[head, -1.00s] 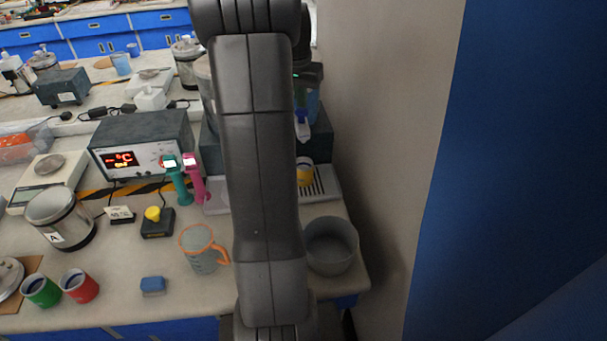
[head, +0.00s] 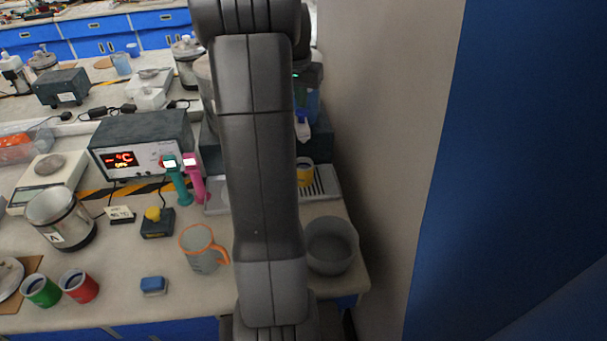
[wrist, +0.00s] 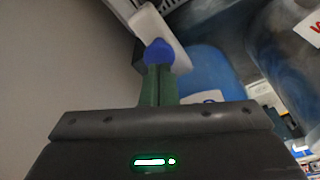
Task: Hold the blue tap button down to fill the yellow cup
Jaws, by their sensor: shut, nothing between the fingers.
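The yellow cup (head: 305,172) stands on the grated drip tray under the tap, partly hidden by my arm. The white tap (head: 303,130) is above it. In the wrist view the blue button (wrist: 158,51) sits on the white tap body (wrist: 160,25). My gripper (wrist: 158,72) is shut and empty, its green fingers pointing at the button. The fingertips overlap the button's near edge in that view. I cannot tell whether they touch it or press it. The level in the cup is too small to make out.
A blue water tank (wrist: 207,75) is right of the fingers. A wall (head: 375,130) stands close on the right. A grey bowl (head: 331,245) is in front of the drip tray (head: 328,184), and an orange-rimmed jug (head: 203,252) stands left of my arm.

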